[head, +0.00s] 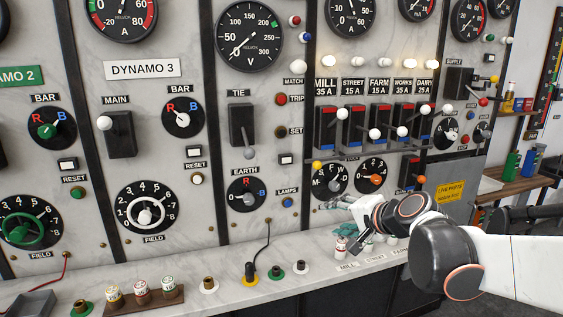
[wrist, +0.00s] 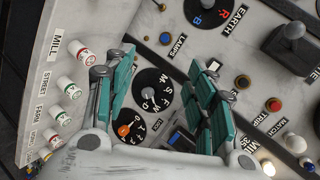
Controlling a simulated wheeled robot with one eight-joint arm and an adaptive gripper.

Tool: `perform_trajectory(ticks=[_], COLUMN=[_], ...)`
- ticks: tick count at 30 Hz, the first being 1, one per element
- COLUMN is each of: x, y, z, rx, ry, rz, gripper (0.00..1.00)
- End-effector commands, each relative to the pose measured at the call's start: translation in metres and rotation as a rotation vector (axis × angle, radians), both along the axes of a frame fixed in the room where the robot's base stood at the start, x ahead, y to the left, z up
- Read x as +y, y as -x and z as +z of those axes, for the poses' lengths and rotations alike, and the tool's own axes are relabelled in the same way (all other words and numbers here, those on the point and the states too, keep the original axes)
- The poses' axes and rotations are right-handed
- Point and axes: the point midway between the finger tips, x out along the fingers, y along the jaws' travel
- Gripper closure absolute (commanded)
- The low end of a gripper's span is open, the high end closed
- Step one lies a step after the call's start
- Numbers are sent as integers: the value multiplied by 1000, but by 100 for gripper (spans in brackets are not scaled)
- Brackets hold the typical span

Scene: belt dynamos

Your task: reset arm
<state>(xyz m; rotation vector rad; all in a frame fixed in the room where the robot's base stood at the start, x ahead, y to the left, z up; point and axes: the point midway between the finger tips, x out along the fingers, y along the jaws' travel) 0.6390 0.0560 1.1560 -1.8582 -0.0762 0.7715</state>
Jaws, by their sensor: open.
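My gripper (head: 346,222) reaches in from the right in the head view, in front of the lower part of the panel and above the ledge. Its two teal-padded fingers (wrist: 165,75) are spread apart in the wrist view, with nothing between them but the panel behind. The lettered selector dial (wrist: 152,90) shows between the fingers, apart from them. The orange-knobbed dial (wrist: 125,130) lies below it; it also shows in the head view (head: 375,180). My arm is stretched out, hiding part of the ledge and the panel's lower right.
White fuses (wrist: 73,90) stand along the labelled ledge (wrist: 38,75) close to the gripper. A black cable (head: 267,240) plugs into the ledge's yellow socket (head: 250,275). Breaker switches (head: 352,130) and a tie lever (head: 249,152) project from the panel. A wooden shelf (head: 515,190) holds bottles at right.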

Motion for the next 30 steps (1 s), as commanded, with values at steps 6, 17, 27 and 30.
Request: perform_trajectory(ticks=[6, 17, 27, 30], x=[1, -27, -55, -57], y=[83, 210, 271, 273], z=[-9, -47, -72, -74], rx=[26, 92, 143, 146], ry=[297, 773, 1024, 1038], rz=[126, 338, 451, 458], gripper=[49, 49, 49, 49])
